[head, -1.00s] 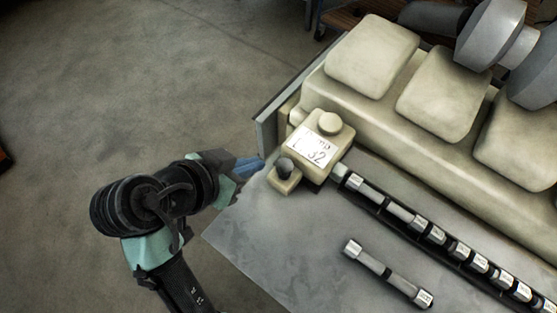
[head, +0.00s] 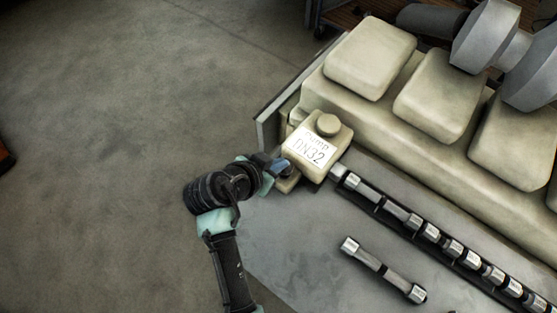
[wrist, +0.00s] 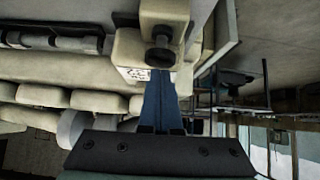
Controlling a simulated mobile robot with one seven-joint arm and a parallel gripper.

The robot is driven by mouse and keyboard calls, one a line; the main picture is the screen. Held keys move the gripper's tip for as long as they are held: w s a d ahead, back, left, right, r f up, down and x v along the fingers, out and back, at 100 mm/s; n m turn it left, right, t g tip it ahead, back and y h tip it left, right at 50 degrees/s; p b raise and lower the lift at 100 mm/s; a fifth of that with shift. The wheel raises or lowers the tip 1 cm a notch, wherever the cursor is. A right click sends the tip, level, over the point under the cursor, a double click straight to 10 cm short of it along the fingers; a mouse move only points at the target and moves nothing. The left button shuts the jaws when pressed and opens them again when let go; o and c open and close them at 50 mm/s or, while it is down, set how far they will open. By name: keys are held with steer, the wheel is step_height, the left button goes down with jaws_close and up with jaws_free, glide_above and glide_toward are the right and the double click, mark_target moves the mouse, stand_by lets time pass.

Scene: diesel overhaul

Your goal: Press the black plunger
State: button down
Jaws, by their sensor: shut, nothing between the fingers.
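The black plunger (wrist: 160,50) stands on a small cream block (wrist: 165,13) beside the pump housing. In the head view the plunger is mostly hidden behind my gripper, and only part of its block (head: 289,184) shows. The cream pump housing (head: 318,146) carries a white label reading "Pump DN32" and a round cap. My gripper (head: 281,165) is shut and empty, with its blue fingers over the plunger's place. In the wrist view the fingertips (wrist: 161,74) overlap the plunger's lower end in the picture; I cannot tell whether they touch it.
A long row of metal cylinders (head: 430,231) runs from the pump along the bench. A loose metal rod (head: 383,270) lies on the grey bench top (head: 310,240). The large cream engine block (head: 400,130) fills the upper right. Open floor lies left.

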steer(key=shift+f, duration=0.25)
step_height(320, 180, down, 3)
steer(key=shift+r+b, duration=0.15)
steer(key=shift+b, duration=1.1)
steer(key=shift+s, duration=0.1)
